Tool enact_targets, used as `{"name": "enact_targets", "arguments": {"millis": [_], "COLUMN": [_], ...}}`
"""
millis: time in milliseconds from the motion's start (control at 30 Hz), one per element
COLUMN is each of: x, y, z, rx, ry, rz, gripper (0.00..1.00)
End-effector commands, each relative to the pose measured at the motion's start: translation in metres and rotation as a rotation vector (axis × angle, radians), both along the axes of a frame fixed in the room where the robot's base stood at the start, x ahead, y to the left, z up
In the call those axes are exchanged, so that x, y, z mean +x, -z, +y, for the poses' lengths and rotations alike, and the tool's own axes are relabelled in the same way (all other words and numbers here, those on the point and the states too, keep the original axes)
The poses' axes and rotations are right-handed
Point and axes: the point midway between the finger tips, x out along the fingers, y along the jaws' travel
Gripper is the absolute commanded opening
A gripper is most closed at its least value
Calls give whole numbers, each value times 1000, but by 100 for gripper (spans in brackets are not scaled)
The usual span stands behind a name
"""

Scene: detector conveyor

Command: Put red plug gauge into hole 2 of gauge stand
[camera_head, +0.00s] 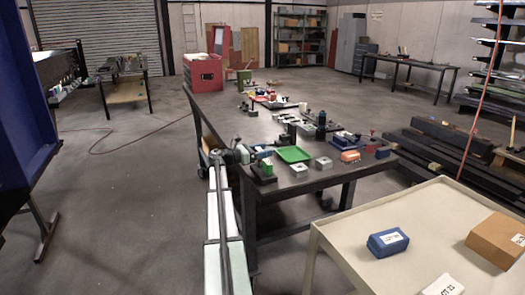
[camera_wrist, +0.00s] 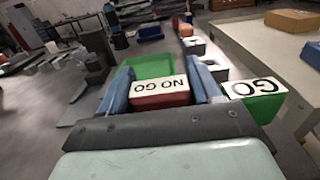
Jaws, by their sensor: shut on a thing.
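The red plug gauge (camera_wrist: 160,93), with a white "NO GO" label on top, sits between the two blue fingers of my gripper (camera_wrist: 160,95) in the wrist view. My gripper is shut on it. A green gauge (camera_wrist: 257,100) labelled "GO" is just right of the right finger, apart from the red one. In the head view my gripper (camera_head: 250,155) is at the near left end of the workbench, beside a dark stand-like block (camera_head: 263,176) with green on it. I cannot make out which thing is the gauge stand or see hole 2. The red gauge's lower end is hidden.
A green tray (camera_head: 293,154) lies close by; it also shows beyond my fingers in the wrist view (camera_wrist: 148,66). Grey blocks with holes (camera_head: 299,170) (camera_head: 323,163) and an orange block (camera_head: 350,156) stand right of it. A cart (camera_head: 340,235) is at the near right.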

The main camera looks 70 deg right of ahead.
Motion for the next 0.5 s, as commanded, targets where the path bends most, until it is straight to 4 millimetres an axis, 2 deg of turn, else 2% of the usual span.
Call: {"name": "enact_targets", "arguments": {"millis": [500], "x": [0], "y": [10], "z": [0], "rx": [1], "ry": [0], "rz": [1], "gripper": [31]}}
